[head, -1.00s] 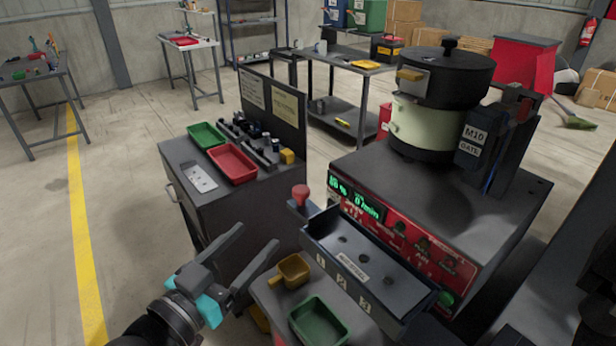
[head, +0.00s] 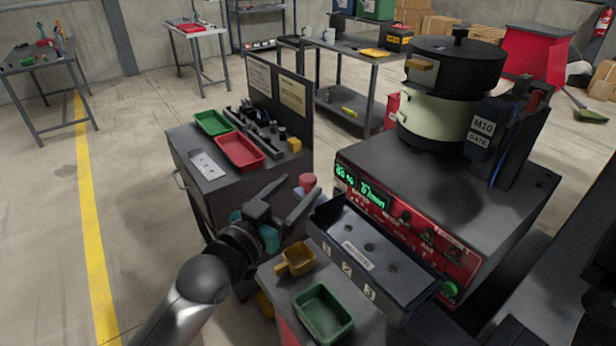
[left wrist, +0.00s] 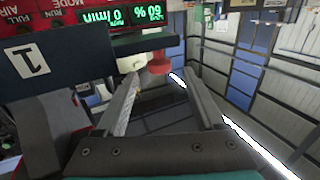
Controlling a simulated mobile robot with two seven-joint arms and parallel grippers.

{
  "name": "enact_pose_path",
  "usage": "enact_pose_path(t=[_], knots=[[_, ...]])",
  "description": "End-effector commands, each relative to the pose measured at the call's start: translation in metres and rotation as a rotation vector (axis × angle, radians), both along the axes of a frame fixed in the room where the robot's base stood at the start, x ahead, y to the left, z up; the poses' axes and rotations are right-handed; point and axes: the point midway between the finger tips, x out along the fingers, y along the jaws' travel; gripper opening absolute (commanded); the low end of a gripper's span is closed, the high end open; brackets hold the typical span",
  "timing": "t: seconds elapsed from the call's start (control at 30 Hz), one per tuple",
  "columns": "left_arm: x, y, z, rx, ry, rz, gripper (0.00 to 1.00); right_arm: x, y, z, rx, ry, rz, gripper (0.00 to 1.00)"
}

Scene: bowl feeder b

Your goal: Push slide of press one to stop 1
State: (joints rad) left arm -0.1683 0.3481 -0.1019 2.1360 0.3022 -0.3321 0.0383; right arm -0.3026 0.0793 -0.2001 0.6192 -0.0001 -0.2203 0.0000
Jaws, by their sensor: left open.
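A red knob (head: 308,181) stands at the left end of the dark tray-like fixture (head: 352,226), whose front carries number labels. In the left wrist view the red knob (left wrist: 160,62) shows between and beyond the fingertips, and the fixture's side with a "1" label (left wrist: 27,60) is at the left. My left gripper (head: 301,187) is open and empty, its fingers pointing at the knob. I cannot tell whether a finger touches the knob. The knob's lower part is partly hidden by the gripper in the head view. My right gripper is not in view.
The bowl feeder (head: 445,125) stands on a cabinet with a red control panel (head: 400,222). A yellow scoop (head: 296,260) and a green tray (head: 323,312) lie in front of the fixture. A grey cabinet with a red tray (head: 240,151) stands behind my gripper.

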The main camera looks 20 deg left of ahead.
Motion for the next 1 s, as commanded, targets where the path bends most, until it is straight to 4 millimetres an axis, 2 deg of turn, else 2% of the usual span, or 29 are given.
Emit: enact_pose_path(t=[0.1, 0.3, 0.73, 0.77, 1.0], knots=[[0.017, -0.005, 0.001, 0.000, -0.001, 0.000, 0.71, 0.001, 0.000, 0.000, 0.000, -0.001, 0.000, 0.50], [0.036, -0.010, 0.000, 0.000, 0.001, 0.000, 0.71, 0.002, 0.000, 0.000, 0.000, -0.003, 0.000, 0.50], [0.043, -0.012, -0.001, 0.001, 0.002, 0.000, 0.71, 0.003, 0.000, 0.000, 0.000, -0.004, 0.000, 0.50], [0.043, -0.012, -0.001, 0.001, 0.002, 0.000, 0.70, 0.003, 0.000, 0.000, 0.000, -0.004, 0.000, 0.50], [0.042, -0.012, 0.000, 0.000, 0.001, 0.000, 0.43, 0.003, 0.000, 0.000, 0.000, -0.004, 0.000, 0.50]])
